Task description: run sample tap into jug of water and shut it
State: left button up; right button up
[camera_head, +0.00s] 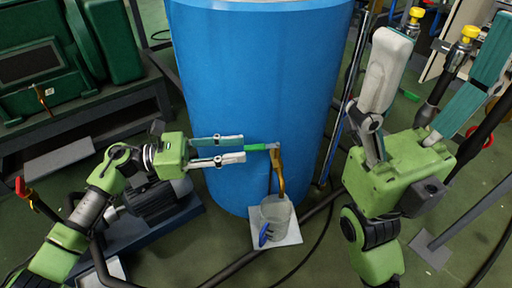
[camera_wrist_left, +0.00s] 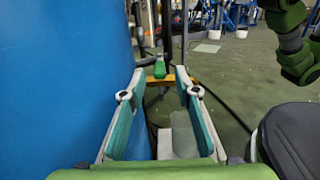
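The sample tap has a green handle (camera_head: 256,147) and a brass spout (camera_head: 279,176) on the side of the blue tank (camera_head: 255,85). A clear jug (camera_head: 276,212) with a blue handle (camera_head: 264,235) stands upright below the spout. I cannot tell how much water it holds. My left gripper (camera_head: 244,147) is open, its two fingers pointing at the green handle, whose end lies at the fingertips. In the left wrist view the green handle (camera_wrist_left: 159,68) shows between and beyond the open fingertips (camera_wrist_left: 159,75). My right gripper (camera_head: 450,32) is open and empty, raised at the right.
The jug stands on a white plate (camera_head: 291,239) on the green floor. A dark pump (camera_head: 155,199) on a blue base lies below my left arm. Dark pipes and hoses run along the floor. Yellow-topped fittings (camera_head: 470,33) show behind my right gripper.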

aim_at(256, 146)
pick_arm(q)
jog(key=d, duration=0.3)
jog(key=w+d+b, duration=0.1)
jog(key=d, duration=0.1)
jog(key=shift+d, duration=0.35)
grip_shut()
